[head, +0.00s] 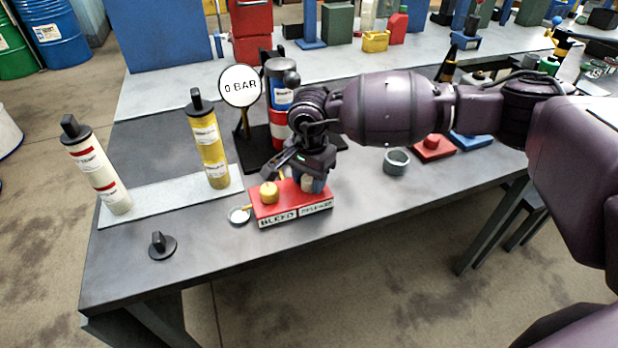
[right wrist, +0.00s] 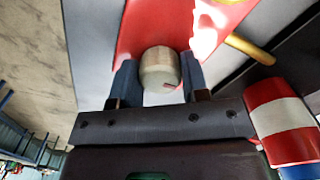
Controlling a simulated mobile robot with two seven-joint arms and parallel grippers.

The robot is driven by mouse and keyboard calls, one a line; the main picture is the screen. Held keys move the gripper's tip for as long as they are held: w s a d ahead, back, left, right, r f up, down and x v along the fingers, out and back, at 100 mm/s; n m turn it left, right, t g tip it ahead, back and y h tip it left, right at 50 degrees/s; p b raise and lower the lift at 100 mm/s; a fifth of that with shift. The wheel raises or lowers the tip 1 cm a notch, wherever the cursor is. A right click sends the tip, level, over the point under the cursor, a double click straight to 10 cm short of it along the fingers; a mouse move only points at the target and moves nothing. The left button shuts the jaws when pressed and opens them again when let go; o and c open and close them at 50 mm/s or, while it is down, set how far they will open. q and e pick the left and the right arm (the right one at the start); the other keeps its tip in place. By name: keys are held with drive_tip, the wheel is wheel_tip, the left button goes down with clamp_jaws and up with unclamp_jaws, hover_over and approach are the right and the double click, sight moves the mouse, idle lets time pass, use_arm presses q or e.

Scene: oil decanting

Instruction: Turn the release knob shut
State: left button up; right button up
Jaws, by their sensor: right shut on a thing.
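The red valve block (head: 267,208) sits near the table's front edge, with BLEED and a partly blurred second label on its front face. A yellow knob (head: 269,192) stands on its left part. The release knob (head: 307,184), pale beige and round, stands on the right part, partly covered by my right gripper (head: 308,178). In the right wrist view, the release knob (right wrist: 158,66) is between the two fingers of my right gripper (right wrist: 158,80), which is shut on it. The red block (right wrist: 150,25) shows behind it. My left gripper is not in view.
A round gauge (head: 240,86) reads 0 BAR behind the block. A small dish (head: 239,215) lies left of the block. A yellow cylinder (head: 208,145), a white cylinder (head: 98,170) and a black knob-like part (head: 162,246) stand further left. A grey cup (head: 396,163) stands right.

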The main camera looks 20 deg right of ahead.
sight(310, 177)
idle(0.4)
drive_tip(key=o, duration=0.9)
drive_tip(key=shift+r, duration=0.1)
wheel_tip(310, 177, up, 11)
drive_tip(key=shift+f+p, duration=0.15)
drive_tip(key=shift+p, duration=0.2)
